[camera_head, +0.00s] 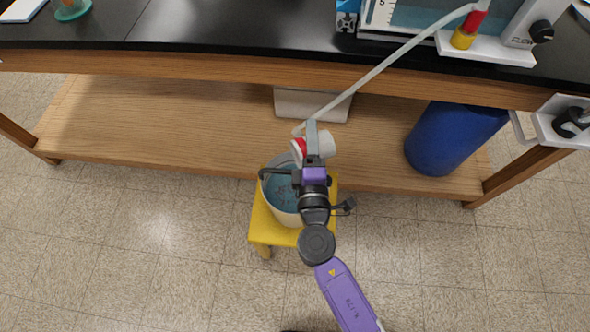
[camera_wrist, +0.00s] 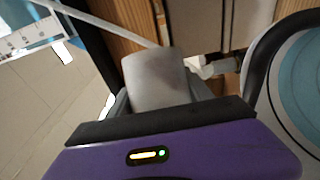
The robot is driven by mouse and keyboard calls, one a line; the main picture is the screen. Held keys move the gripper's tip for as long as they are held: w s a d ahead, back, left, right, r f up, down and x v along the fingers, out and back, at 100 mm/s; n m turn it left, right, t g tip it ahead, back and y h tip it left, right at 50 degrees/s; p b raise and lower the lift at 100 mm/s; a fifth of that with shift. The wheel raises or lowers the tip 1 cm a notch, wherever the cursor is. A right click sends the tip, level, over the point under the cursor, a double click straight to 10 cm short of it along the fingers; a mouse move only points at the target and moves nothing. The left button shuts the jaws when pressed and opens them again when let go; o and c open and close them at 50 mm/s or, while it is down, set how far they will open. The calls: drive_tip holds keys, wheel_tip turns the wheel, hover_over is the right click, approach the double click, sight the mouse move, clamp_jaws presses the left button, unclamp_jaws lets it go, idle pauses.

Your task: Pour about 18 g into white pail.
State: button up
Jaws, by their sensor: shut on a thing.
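The white pail (camera_head: 292,217) stands on a small yellow stool in the head view, with something blue inside. Part of it shows at the right edge of the wrist view, with the blue interior (camera_wrist: 300,85). My gripper and arm hide part of the pail. I cannot see any contents leaving the container.
The black bench top (camera_head: 230,22) and wooden lower shelf (camera_head: 170,120) lie behind the pail. A thin white tube (camera_head: 390,62) slants down close to my gripper. A blue drum (camera_head: 450,135) stands at right, and a pale box (camera_head: 312,104) behind. The floor at left is clear.

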drive_tip(key=shift+s+a+r+n+t+b, duration=0.1)
drive_tip(key=shift+a+r+n+t+b, duration=0.15)
drive_tip(key=shift+n+b, duration=0.45)
drive_tip(key=shift+s+a+r+n+t+b, duration=0.15)
drive_tip(key=shift+r+n+b, duration=0.1)
drive_tip(key=shift+n+b, duration=0.4)
idle(2.4)
